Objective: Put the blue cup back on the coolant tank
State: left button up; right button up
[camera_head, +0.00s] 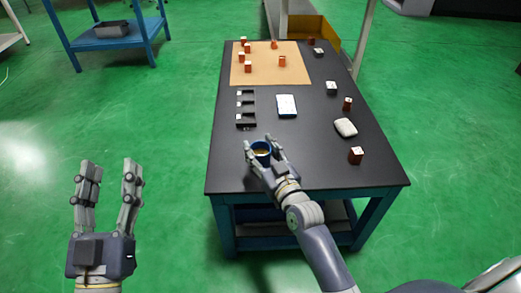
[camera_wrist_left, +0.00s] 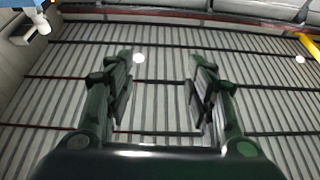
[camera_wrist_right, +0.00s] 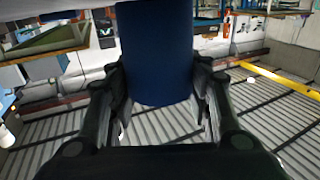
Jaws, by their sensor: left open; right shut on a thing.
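The blue cup (camera_head: 261,149) is at the front left part of the black table, held upright between the fingers of my right gripper (camera_head: 263,156). It also fills the upper middle of the right wrist view (camera_wrist_right: 156,55), with a finger on each side. I cannot tell whether its base touches the table. My left gripper (camera_head: 108,190) is open and empty, raised left of the table, and its spread fingers show in the left wrist view (camera_wrist_left: 165,90). I cannot make out a coolant tank for certain in these views.
The black table (camera_head: 290,167) bears a tan board (camera_head: 270,76) with several orange-brown blocks, a row of dark trays (camera_head: 246,105), a white-blue box (camera_head: 287,105) and a pale rounded object (camera_head: 346,127). A blue bench (camera_head: 110,43) stands far left.

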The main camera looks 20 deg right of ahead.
jog(key=o, duration=1.2)
jog(key=shift+f, duration=0.15)
